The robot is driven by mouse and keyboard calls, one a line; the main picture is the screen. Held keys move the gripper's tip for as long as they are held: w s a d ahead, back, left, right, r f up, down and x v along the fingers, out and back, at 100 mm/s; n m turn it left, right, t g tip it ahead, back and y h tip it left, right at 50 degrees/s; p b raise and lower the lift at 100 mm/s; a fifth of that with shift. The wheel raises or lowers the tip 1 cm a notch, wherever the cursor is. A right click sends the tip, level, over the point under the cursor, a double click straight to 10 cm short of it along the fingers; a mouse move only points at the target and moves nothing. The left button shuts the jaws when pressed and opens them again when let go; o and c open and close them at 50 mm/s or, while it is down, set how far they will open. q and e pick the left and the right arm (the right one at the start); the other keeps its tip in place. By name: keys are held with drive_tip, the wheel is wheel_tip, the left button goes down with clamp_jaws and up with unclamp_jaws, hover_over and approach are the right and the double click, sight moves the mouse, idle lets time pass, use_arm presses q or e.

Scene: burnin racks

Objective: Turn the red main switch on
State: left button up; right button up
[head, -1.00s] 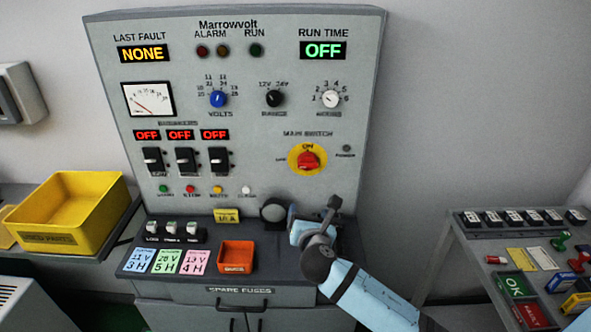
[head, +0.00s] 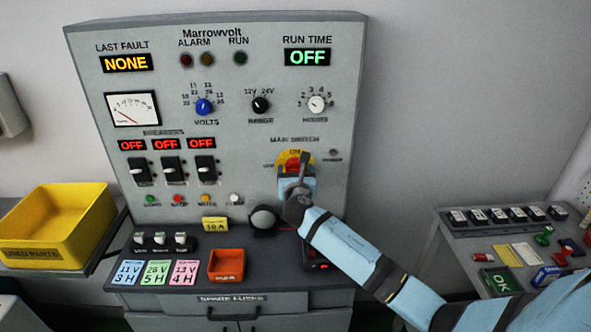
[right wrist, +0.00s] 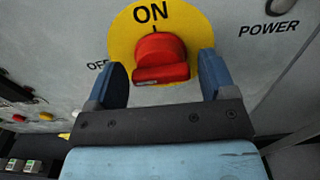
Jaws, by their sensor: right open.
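The red main switch (head: 294,163) sits on a round yellow plate (head: 304,155) at the lower right of the grey panel, partly hidden by my right gripper (head: 295,175). In the right wrist view the red knob (right wrist: 161,58) shows with ON above it and OFF at its left. Its raised bar lies roughly level, across the plate. My right gripper (right wrist: 163,78) is open, with one blue finger on each side of the knob, and gaps show between fingers and knob. My left gripper is not in view.
The panel has a blue volts knob (head: 204,106), black breaker switches (head: 171,169) and a dark round knob (head: 263,219) below. An orange bin (head: 226,266) stands on the ledge. A yellow bin (head: 58,227) is at left, a side table (head: 470,268) at right.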

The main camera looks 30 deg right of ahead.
drive_tip(key=shift+w+d, duration=0.3)
drive_tip(key=shift+w, duration=0.2)
drive_tip(key=c, duration=0.7)
drive_tip(key=shift+c, duration=0.2)
